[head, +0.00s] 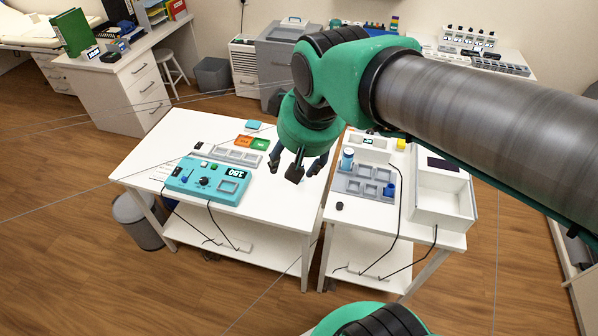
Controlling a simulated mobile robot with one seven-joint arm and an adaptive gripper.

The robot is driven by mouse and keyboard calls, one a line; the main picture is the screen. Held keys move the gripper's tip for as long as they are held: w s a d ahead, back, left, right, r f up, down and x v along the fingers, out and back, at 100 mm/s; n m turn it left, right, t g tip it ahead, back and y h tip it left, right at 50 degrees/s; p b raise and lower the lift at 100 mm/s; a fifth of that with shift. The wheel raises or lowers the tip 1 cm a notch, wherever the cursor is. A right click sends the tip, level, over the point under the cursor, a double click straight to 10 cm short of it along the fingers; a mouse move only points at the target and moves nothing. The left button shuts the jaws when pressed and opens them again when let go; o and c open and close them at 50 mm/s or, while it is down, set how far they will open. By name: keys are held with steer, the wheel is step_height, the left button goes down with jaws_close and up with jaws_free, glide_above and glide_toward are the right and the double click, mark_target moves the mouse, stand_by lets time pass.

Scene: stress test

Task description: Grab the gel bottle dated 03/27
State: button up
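No date can be read on anything in view, so I cannot tell which item is the gel bottle dated 03/27. A small blue cylinder with a pale band (347,159) stands upright at the back left of a grey compartment tray (351,187) on the right table. It may be a bottle. A darker blue round item (389,190) sits at the tray's right side. My gripper (296,170) hangs above the right edge of the left table, left of the tray. Its dark fingers are spread apart, with nothing visible between them.
The left table (150,150) holds a teal device reading 150 (207,181), a grey tray (228,153) and orange and green blocks. A narrow gap separates the tables. A white open box (443,198) stands at the right table's right side. Dark cables hang from both tables.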

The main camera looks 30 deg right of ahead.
steer(key=w+d+f+g+p, duration=0.1)
steer(key=w+d+f, duration=0.3)
steer(key=w, duration=0.6)
steer(key=w+d+f+g, duration=0.1)
steer(key=w+d+f, duration=0.3)
steer(key=w, duration=0.6)
steer(key=w+d+f+g, duration=0.1)
steer(key=w+d+f, duration=0.2)
steer(key=f, duration=0.5)
steer(key=w+d+f+g+p, duration=0.1)
steer(key=w+d+f, duration=0.3)
steer(key=f, duration=0.4)
steer(key=w+d+f, duration=0.4)
steer(key=w+f, duration=0.1)
steer(key=f, duration=0.3)
steer(key=shift+w+n+g+p, duration=0.3)
steer(key=shift+g+p, duration=0.05)
steer(key=shift+g, duration=0.05)
steer(key=shift+f, duration=0.1)
steer(key=shift+f+b, duration=0.4)
steer(key=shift+f, duration=3.8)
